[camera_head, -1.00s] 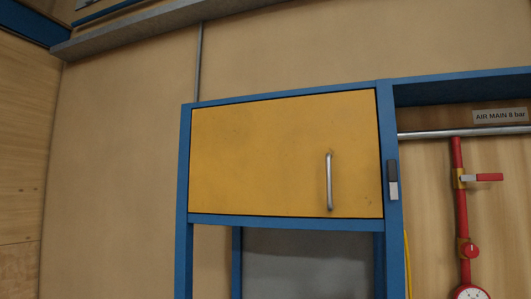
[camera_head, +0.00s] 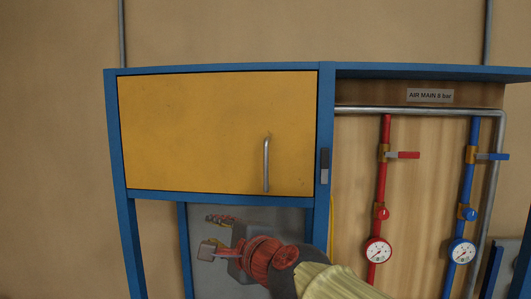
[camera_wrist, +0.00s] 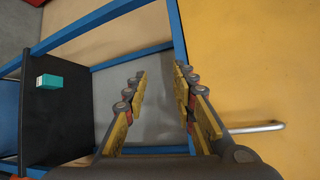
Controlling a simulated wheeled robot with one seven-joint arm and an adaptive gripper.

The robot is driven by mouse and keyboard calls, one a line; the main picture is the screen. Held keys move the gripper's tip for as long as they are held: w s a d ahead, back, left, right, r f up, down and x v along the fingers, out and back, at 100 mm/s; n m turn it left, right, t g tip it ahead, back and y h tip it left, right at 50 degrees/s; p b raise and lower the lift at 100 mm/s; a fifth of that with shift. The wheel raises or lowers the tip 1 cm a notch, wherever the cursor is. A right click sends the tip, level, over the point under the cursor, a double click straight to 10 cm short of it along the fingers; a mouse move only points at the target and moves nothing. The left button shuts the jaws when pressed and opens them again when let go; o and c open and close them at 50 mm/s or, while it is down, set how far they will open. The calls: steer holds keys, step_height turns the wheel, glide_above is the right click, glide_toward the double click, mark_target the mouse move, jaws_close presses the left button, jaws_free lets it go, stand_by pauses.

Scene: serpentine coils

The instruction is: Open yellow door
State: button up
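The yellow door (camera_head: 205,125) is shut flush in the upper part of a blue frame. Its silver vertical bar handle (camera_head: 266,164) is near the door's right edge. In the wrist view the door (camera_wrist: 260,60) fills the right side, and the handle (camera_wrist: 260,127) lies right of my fingers, partly hidden behind them. My gripper (camera_head: 211,236) is below the door's lower edge and left of the handle in the head view. In the wrist view my gripper (camera_wrist: 160,88) is open, with nothing between its fingers and the handle outside them.
The blue frame (camera_head: 324,110) borders the door, with a grey-and-black latch-like piece (camera_head: 324,165) on its right post. Red (camera_head: 386,180) and blue (camera_head: 472,180) pipes with valves and gauges stand right. A teal box (camera_wrist: 50,81) sits on a black surface (camera_wrist: 75,120).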

steer(key=w+d+r+m+t+h, duration=0.35)
steer(key=w+r+m, duration=0.25)
steer(key=r+m, duration=0.4)
steer(key=m+t+h, duration=0.2)
steer(key=m+h, duration=0.1)
steer(key=m, duration=0.7)
glide_toward(266, 166)
steer(key=w, duration=0.3)
steer(key=shift+w+a+p, duration=0.15)
steer(key=shift+w+a, duration=0.15)
steer(key=shift+w, duration=1)
steer(key=shift+w+a+p, duration=0.1)
steer(key=shift+w+a, duration=0.15)
steer(key=shift+w, duration=1)
steer(key=shift+w+a+p, duration=0.15)
steer(key=shift+w+a, duration=0.15)
steer(key=shift+w, duration=1)
steer(key=shift+c, duration=1.2)
steer(key=c, duration=0.4)
jaws_close()
